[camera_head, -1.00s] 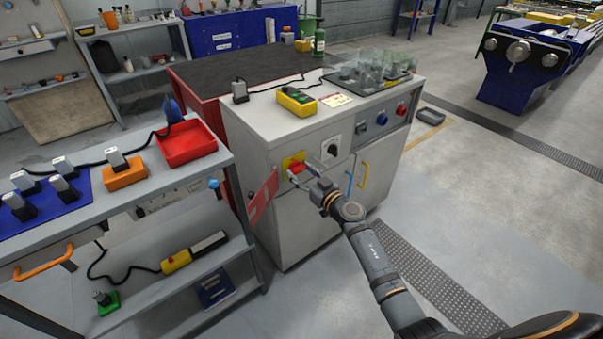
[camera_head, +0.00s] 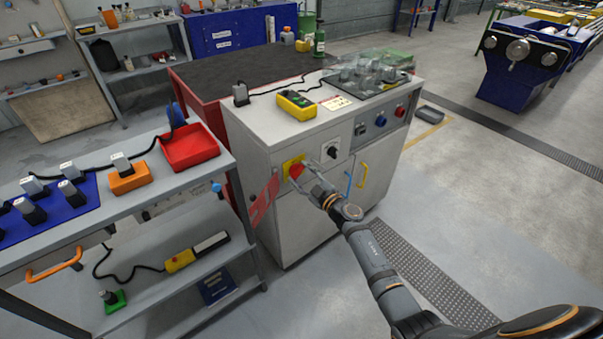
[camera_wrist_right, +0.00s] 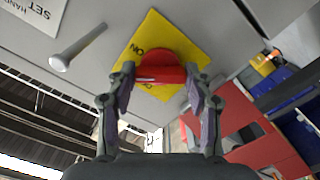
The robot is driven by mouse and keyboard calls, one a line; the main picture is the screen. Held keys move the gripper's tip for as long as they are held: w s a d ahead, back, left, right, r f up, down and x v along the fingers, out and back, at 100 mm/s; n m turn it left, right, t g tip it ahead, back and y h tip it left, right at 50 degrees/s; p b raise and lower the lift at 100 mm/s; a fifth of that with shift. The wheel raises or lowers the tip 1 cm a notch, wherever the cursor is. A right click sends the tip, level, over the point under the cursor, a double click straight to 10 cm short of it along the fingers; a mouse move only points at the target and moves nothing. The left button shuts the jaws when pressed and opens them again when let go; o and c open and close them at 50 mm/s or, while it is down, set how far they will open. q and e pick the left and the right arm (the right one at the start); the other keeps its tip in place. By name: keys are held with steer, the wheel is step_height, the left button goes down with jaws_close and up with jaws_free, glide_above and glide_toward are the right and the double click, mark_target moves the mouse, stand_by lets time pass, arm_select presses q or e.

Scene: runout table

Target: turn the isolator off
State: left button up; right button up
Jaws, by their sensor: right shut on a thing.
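The isolator is a red knob (camera_head: 296,171) on a yellow plate (camera_head: 287,164) on the front of the grey cabinet (camera_head: 290,225). My right gripper (camera_head: 305,178) reaches it from the front right, with its fingers on either side of the knob. In the right wrist view the red knob (camera_wrist_right: 160,68) sits between the two fingers (camera_wrist_right: 160,88), shut on it. The yellow plate (camera_wrist_right: 190,38) shows "ON" beside the knob; the other marking is partly hidden. I cannot tell exactly where the knob points. My left gripper is out of view.
A red panel (camera_head: 263,200) stands out left of the isolator. A shelf trolley with a red tray (camera_head: 190,147) stands at left.

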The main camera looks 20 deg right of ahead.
steer(key=n, duration=0.4)
steer(key=shift+n, duration=0.3)
steer(key=n, duration=0.5)
steer(key=shift+n, duration=0.3)
steer(key=shift+f, duration=0.1)
steer(key=o, duration=1.2)
